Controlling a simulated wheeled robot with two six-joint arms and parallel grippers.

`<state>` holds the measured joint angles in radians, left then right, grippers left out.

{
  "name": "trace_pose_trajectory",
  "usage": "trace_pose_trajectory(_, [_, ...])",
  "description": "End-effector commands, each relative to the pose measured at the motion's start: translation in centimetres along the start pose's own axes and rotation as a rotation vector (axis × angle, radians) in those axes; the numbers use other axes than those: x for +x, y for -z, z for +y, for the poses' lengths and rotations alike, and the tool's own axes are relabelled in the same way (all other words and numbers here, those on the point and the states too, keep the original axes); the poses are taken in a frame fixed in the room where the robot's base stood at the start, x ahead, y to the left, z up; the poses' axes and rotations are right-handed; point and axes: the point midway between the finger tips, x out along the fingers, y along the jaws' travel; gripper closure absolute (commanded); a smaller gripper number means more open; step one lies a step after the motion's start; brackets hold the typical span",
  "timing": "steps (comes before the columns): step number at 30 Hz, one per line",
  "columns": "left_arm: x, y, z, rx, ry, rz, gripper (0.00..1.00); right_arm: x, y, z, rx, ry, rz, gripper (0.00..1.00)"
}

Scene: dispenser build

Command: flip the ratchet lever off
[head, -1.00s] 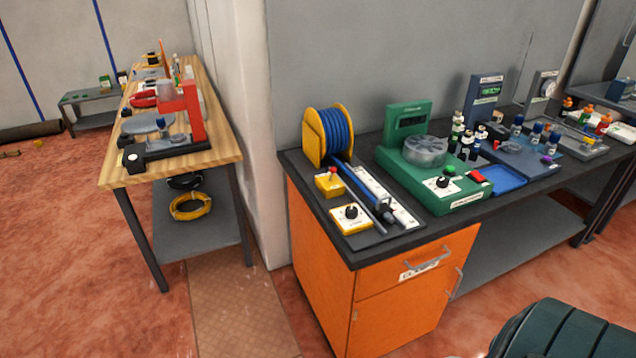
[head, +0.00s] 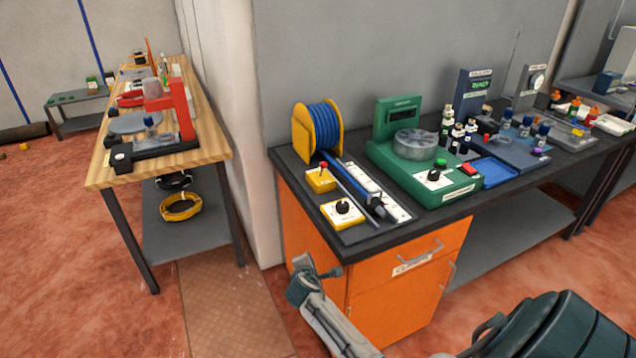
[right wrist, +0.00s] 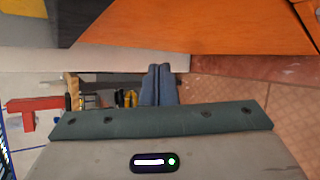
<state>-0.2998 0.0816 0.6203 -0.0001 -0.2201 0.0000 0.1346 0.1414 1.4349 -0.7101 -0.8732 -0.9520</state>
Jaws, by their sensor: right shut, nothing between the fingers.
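The blue hose reel station on the orange cabinet has a small yellow box with a red-knobbed lever (head: 321,178) and a yellow box with a black knob (head: 342,212). I cannot tell whether either is the ratchet lever or how it is set. A blue and black clamp-like part (head: 375,204) lies on a white strip beside them. My right gripper (head: 303,266) is low in front of the cabinet's left front corner, below the top and apart from these controls. In the right wrist view its fingers (right wrist: 157,85) are together and empty. My left gripper is not seen.
The blue hose reel (head: 318,130) stands at the back left of the black worktop (head: 372,243). A green dispenser (head: 425,170) with a red switch stands to its right. A wooden bench (head: 200,158) stands left, across a floor gap.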

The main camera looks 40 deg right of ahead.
Motion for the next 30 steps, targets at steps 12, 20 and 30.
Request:
trace_pose_trajectory(12, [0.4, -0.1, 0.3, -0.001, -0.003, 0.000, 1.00, -3.1, -5.8, 16.0, -0.254, -0.196, -0.247, 1.00])
trace_pose_trajectory(20, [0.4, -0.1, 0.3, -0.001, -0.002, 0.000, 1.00, -2.5, -6.2, 19.5, -0.385, -0.237, -0.310, 1.00])
trace_pose_trajectory(30, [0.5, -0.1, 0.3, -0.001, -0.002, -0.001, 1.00, -2.4, -6.2, 19.6, -0.391, -0.238, -0.311, 1.00])
